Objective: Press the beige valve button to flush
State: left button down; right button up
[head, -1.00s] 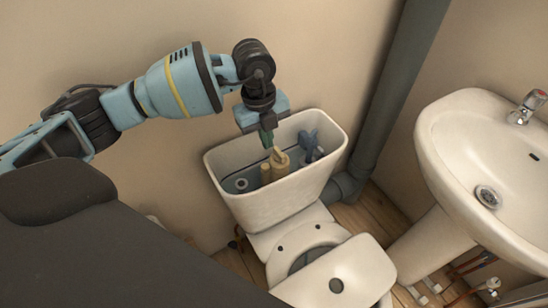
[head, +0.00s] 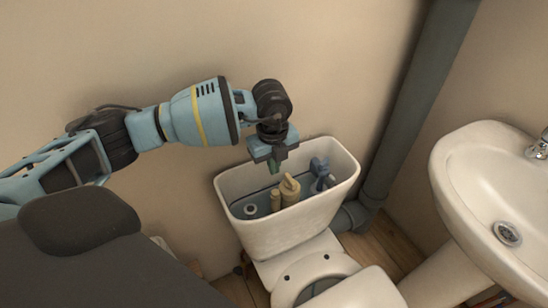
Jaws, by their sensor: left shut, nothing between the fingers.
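The beige valve (head: 290,190) stands upright inside the open toilet cistern (head: 296,232), with a shorter beige tube (head: 276,201) beside its left side. My left gripper (head: 274,168) points down over the cistern, above and slightly left of the valve's top. Its fingers are shut and empty. A small gap seems to show between the fingertips and the valve top, but the exact distance is hard to tell. My right gripper is not in view.
A blue fitting (head: 321,173) stands in the cistern right of the valve, and a pale round fitting (head: 250,210) lies at its left. A grey pipe (head: 415,105) rises behind at the right. A white sink (head: 490,190) stands further right.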

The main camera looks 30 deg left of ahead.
aim_at(275, 192)
pick_arm(q)
jog(key=f, duration=0.9)
jog(key=shift+w+b, duration=0.2)
jog(key=shift+b, duration=0.15)
